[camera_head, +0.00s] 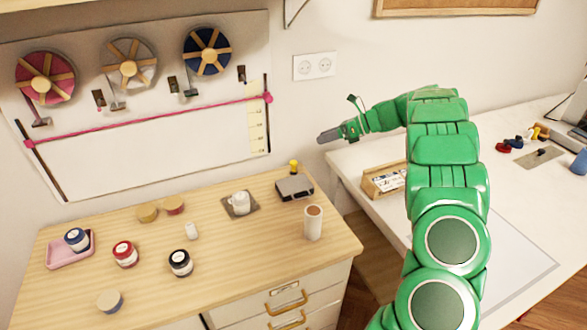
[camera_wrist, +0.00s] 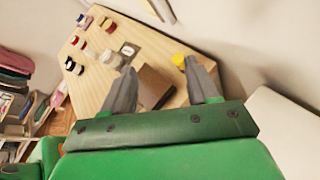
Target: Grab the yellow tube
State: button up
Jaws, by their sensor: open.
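A small yellow tube (camera_head: 294,166) stands at the back right of the wooden cabinet top, by a dark grey box (camera_head: 295,188). It also shows in the wrist view (camera_wrist: 178,60), close to the tip of the right-hand finger and partly hidden by it. My gripper (camera_head: 328,136) is raised above the cabinet's back right corner, up and to the right of the tube in the head view. In the wrist view my gripper (camera_wrist: 160,67) is open, with nothing held between its fingers. The box (camera_wrist: 152,87) shows between the fingers.
A white cup (camera_head: 240,203) on a mat, a white roll with a brown end (camera_head: 313,222) and several jars (camera_head: 125,254) stand on the cabinet. A white table (camera_head: 365,160) with an open wooden box (camera_head: 384,181) is at right. A wall board with spools (camera_head: 128,67) is behind.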

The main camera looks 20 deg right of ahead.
aim_at(291, 162)
jog(key=w+a+f+n, duration=0.1)
jog(key=a, duration=0.1)
jog(key=w+a+f+n+y, duration=0.1)
jog(key=w+a+f+n, duration=0.1)
jog(key=a, duration=0.1)
jog(key=w+a+f+n, duration=0.2)
jog(key=a, duration=0.1)
jog(key=shift+w+a+g, duration=0.1)
jog(key=shift+w+g, duration=0.1)
jog(key=shift+g, duration=0.2)
jog(key=shift+a+f, duration=0.1)
jog(key=shift+f, duration=2.1)
jog(key=f, duration=0.1)
jog(key=a+f, duration=0.1)
jog(key=f, duration=0.1)
jog(key=shift+w+a+f, duration=0.15)
jog(key=shift+w+a, duration=0.2)
jog(key=shift+w+a+f, duration=0.2)
jog(key=shift+w+a, duration=0.05)
jog(key=shift+a, duration=0.15)
jog(key=c, duration=1)
jog(key=shift+r, duration=0.1)
jog(key=shift+c, duration=0.2)
